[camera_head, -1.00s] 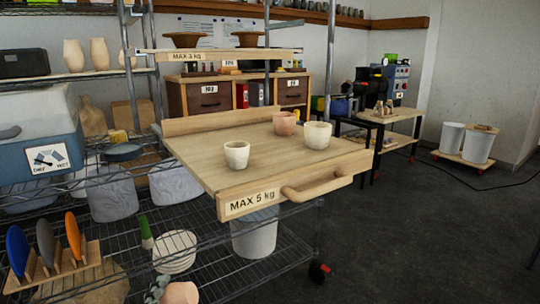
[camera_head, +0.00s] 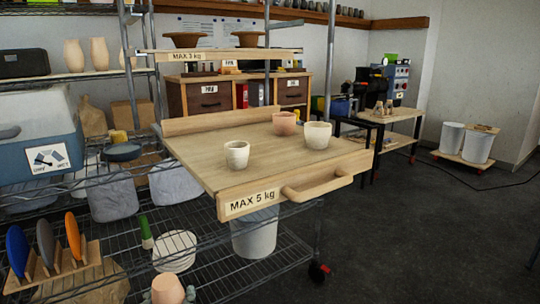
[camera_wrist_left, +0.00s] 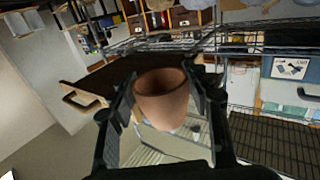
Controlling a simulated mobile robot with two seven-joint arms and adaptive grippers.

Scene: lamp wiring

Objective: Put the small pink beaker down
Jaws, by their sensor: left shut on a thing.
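A small pink beaker (camera_wrist_left: 162,97) is between the two fingers of my left gripper (camera_wrist_left: 160,92) in the wrist view, its open rim facing up in the picture. In the head view the pink beaker (camera_head: 168,289) shows at the bottom edge, cut off by the frame. Dark fingertips of my left gripper (camera_head: 168,297) show on both sides of it, shut on it. It is held in front of the lower wire shelf. Another pink beaker (camera_head: 285,124) stands upright on the wooden board with two cream beakers (camera_head: 237,154) (camera_head: 317,135). My right gripper is not in view.
The wooden pull-out board (camera_head: 205,160), marked MAX 5 kg, has a front handle (camera_head: 317,188) and bare wood at its left. On the lower wire shelf stand a plate rack (camera_head: 55,272), stacked white dishes (camera_head: 176,250) and a white bucket (camera_head: 254,237).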

